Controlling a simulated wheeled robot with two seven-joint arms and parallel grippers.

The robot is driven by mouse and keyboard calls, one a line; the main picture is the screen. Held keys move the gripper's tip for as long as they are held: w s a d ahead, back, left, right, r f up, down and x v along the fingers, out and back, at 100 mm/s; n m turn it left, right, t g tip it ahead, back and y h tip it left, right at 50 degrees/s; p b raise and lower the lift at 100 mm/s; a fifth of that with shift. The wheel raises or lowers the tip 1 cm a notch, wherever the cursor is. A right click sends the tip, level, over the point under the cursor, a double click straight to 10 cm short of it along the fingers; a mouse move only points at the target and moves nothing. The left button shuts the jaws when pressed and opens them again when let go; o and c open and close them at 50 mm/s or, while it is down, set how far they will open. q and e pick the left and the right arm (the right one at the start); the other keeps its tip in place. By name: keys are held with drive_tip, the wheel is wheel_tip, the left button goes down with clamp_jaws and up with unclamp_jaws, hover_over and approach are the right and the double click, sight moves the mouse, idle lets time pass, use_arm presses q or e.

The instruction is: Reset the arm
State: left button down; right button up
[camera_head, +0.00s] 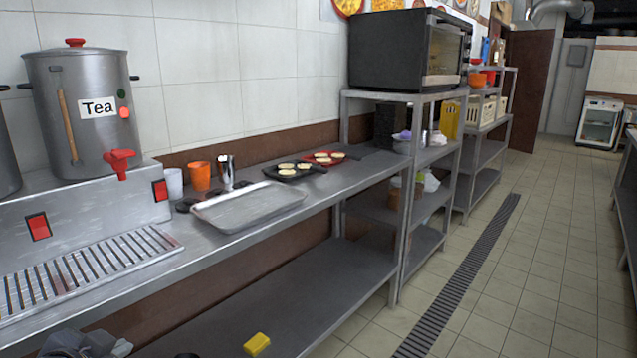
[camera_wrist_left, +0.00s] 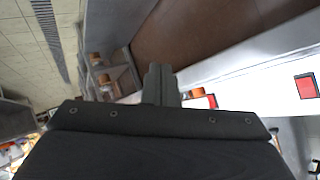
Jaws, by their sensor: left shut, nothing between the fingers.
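My left gripper (camera_wrist_left: 160,85) shows in the left wrist view, its two dark fingers closed together with nothing between them. The fingers point out past the dark gripper body, and no object touches them there. In the head view only dark grey parts of my left arm show at the bottom left corner, in front of the counter's front edge. The fingertips are hard to make out in that view. My right gripper is in neither view.
The steel counter (camera_head: 340,180) carries a tea urn (camera_head: 85,120), a metal tray (camera_head: 248,205), cups and two pans of patties. A yellow sponge (camera_head: 256,344) lies on the lower shelf. Shelving with a black oven (camera_head: 408,50) stands further back. The aisle floor right is clear.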

use_arm(q)
drive_tip(key=s+d+f+n+g+h, duration=0.3)
drive_tip(key=s+d+f, duration=0.25)
drive_tip(key=s, duration=0.25)
drive_tip(key=s+d+f+n+g+h, duration=0.2)
drive_tip(key=s+d+f+n+g, duration=0.15)
drive_tip(key=s+d, duration=0.35)
wheel_tip(320, 180, up, 24)
drive_tip(key=a+p, duration=0.1)
drive_tip(key=p, duration=2.3)
drive_tip(key=shift+s+t, duration=0.25)
drive_tip(key=shift+t, duration=0.2)
